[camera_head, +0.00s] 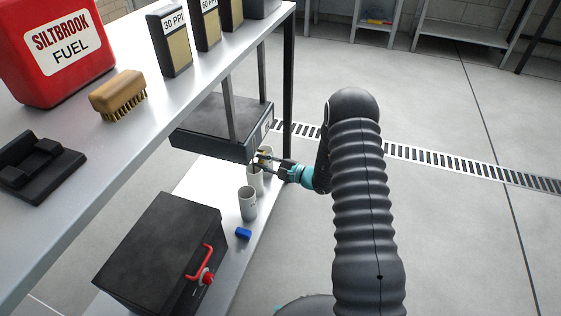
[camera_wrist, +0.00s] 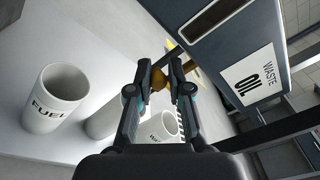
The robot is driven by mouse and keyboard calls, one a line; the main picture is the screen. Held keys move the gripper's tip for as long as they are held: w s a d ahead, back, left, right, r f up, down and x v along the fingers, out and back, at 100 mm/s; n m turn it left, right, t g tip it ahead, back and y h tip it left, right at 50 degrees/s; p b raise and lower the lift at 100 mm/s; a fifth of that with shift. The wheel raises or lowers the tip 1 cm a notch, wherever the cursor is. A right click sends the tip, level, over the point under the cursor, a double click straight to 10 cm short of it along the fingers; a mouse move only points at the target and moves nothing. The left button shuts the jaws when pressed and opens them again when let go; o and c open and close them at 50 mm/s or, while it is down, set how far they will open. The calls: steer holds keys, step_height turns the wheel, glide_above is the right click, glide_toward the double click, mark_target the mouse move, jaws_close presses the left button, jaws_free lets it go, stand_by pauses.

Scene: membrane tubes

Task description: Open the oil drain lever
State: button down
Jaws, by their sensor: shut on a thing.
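The dark box with the "WASTE OIL" label (camera_wrist: 259,76) hangs under the upper shelf; in the head view the box (camera_head: 215,130) is left of my gripper. A small brass-coloured lever part (camera_wrist: 158,80) lies below the box's edge, between my fingertips. My gripper (camera_wrist: 160,84) is shut on it; the fingers hide most of the part. In the head view my gripper (camera_head: 261,160) reaches in from the right, just under the box's front corner. The lever's full shape and angle cannot be told.
White cups stand below: one marked "FUEL" (camera_wrist: 55,98), another beside it (camera_wrist: 103,122) and a third (camera_wrist: 163,126) under my fingers. A black box with a red handle (camera_head: 160,250) and a small blue object (camera_head: 243,233) are on the lower shelf. Open floor lies right.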

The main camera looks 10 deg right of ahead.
steer(key=shift+s+f, duration=0.15)
steer(key=c, duration=1.1)
jaws_free()
steer(key=shift+a, duration=0.1)
steer(key=shift+c, duration=0.2)
steer(key=v, duration=1.2)
